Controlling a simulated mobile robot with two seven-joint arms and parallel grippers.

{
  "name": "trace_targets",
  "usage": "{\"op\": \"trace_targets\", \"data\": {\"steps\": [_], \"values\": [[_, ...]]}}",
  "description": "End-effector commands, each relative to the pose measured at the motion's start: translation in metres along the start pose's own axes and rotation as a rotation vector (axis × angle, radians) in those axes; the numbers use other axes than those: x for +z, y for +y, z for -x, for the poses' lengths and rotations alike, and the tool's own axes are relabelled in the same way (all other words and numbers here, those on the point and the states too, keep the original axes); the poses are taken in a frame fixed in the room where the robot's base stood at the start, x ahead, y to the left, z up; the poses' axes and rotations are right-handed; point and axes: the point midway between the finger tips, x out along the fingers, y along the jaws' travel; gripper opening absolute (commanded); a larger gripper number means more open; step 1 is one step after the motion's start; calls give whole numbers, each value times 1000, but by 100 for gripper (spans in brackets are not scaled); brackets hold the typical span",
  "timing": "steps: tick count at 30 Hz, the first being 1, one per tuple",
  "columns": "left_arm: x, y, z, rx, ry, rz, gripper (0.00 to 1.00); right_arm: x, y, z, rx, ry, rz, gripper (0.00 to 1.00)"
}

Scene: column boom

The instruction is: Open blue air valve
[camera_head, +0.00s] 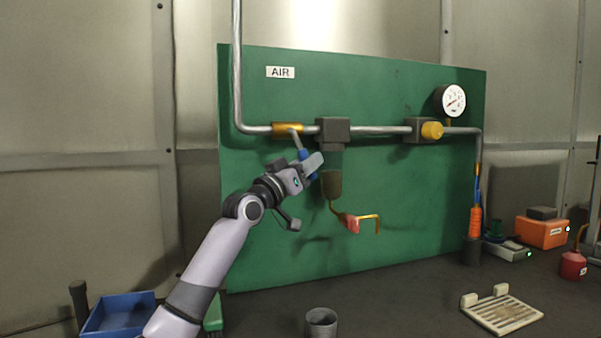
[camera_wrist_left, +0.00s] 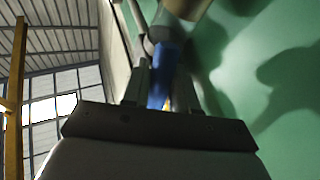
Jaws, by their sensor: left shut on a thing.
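The blue air valve handle (camera_head: 303,157) hangs down and slants slightly right from the brass valve body (camera_head: 287,128) on the pipe, under the AIR label (camera_head: 281,72). My left gripper (camera_head: 309,168) is shut on the blue handle near its lower end. In the left wrist view the blue handle (camera_wrist_left: 164,70) lies between the two fingers, and the grey lever runs up to the valve. The gripper partly hides the handle's lower part. My right gripper is in neither view.
A grey filter (camera_head: 333,132) with a dark bowl is just right of the gripper; a red-and-brass fitting (camera_head: 352,222) hangs below. A yellow knob (camera_head: 432,130) and gauge (camera_head: 452,100) are farther right. A blue bin (camera_head: 122,312) and grey cup (camera_head: 321,322) stand below.

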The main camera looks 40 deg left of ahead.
Motion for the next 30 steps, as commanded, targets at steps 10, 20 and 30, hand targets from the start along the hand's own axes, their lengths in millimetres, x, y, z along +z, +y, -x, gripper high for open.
{"op": "trace_targets", "data": {"steps": [10, 20, 30], "values": [[0, 6, -11, 0, 149, 76, 0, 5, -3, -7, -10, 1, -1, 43], [-2, 7, -14, 0, 183, 93, 0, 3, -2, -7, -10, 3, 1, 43], [-2, 7, -14, 0, 182, 92, 45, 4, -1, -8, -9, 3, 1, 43]]}}
